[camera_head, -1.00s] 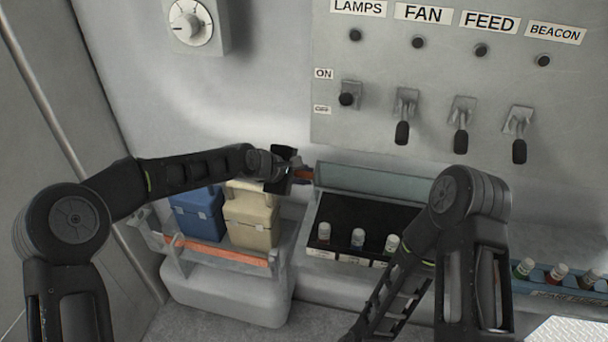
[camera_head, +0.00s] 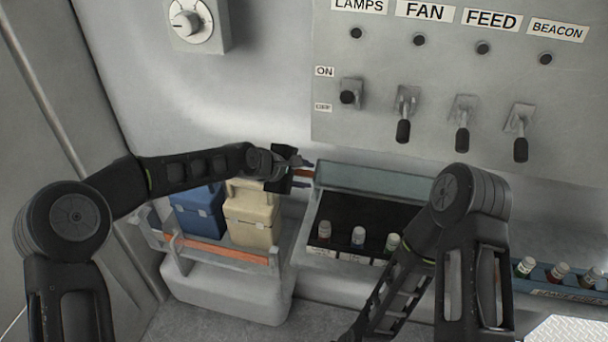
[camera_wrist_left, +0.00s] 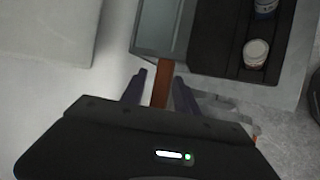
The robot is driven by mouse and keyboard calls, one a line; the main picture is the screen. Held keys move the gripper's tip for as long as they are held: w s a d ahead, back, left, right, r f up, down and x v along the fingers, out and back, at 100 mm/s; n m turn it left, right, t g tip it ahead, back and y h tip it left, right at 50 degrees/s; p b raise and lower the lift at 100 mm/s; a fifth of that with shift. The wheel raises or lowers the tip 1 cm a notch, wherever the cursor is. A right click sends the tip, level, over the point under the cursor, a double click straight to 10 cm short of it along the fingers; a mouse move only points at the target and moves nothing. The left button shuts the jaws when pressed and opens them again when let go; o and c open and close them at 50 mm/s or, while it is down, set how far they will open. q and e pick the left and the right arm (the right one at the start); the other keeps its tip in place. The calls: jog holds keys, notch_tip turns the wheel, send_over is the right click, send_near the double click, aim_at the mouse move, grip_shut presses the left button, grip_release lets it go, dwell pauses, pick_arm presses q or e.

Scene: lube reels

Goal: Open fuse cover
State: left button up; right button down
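The fuse cover (camera_head: 375,179) is a grey-green panel in a pale frame, standing tilted up along the back of the black fuse box (camera_head: 345,218). A brown-orange tab (camera_head: 305,174) sticks out from its left end. My left gripper (camera_head: 303,174) is at this tab, its two fingers spread either side of it. In the left wrist view the tab (camera_wrist_left: 162,85) lies between the fingers, with a visible gap at the left finger. The cover's end (camera_wrist_left: 160,28) shows beyond. My right arm hides the cover's right end; its gripper is out of view.
Blue (camera_head: 198,212) and cream (camera_head: 250,215) boxes sit in a carrier (camera_head: 225,285) below my left arm. Small bottles (camera_head: 358,237) stand along the fuse box's front. A switch panel (camera_head: 460,70) is above, and a bottle rack (camera_head: 560,280) is at right.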

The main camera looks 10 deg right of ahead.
pick_arm(q)
jog(key=shift+a+r, duration=0.1)
jog(key=shift+s+a+r, duration=0.1)
jog(key=shift+a+r, duration=0.1)
jog(key=b+v, duration=0.2)
jog(key=v, duration=0.4)
jog(key=shift+s+a+r, duration=0.2)
jog(key=shift+s+r, duration=0.05)
jog(key=shift+s, duration=0.05)
